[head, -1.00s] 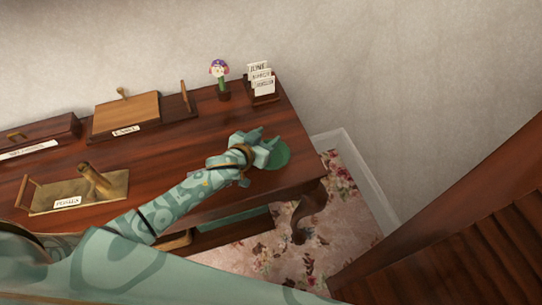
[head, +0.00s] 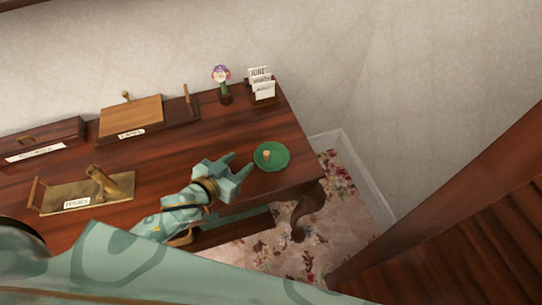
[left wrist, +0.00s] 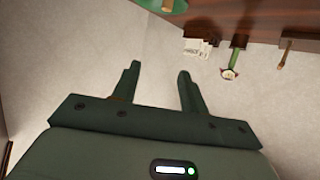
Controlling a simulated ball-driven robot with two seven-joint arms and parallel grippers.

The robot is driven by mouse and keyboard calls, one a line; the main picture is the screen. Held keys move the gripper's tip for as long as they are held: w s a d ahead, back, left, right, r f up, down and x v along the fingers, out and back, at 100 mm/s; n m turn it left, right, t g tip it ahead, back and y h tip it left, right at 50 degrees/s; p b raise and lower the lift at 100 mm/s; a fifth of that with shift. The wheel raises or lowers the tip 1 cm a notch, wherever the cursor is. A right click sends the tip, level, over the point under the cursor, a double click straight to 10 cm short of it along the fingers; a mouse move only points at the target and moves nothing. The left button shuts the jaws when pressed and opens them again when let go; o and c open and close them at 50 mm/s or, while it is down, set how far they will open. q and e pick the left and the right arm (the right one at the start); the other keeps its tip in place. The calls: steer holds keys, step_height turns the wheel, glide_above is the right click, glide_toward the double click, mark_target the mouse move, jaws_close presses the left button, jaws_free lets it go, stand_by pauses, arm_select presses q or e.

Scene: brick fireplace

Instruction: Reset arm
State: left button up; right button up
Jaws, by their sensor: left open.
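My left gripper (head: 236,167) is a pale green arm's hand, held above the front right part of the wooden desk in the head view. Its two fingers are apart and nothing is between them. In the left wrist view the left gripper (left wrist: 157,80) also shows open and empty against the pale wall. A green round dish (head: 280,163) with a small tan piece (head: 267,155) on it lies just right of the fingertips, apart from them. The dish's edge also shows at the top of the left wrist view (left wrist: 172,5). My right gripper is not in view.
The desk (head: 200,140) holds a flower figure (head: 222,85), a card holder (head: 262,88), a wooden box (head: 131,115) and a brass tray (head: 120,190). A dark wooden panel (head: 450,210) stands at the right. Flowered carpet (head: 260,255) shows below.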

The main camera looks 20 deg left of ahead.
arm_select(q)
steer(key=shift+s+a+r, duration=0.25)
steer(key=shift+s, duration=0.4)
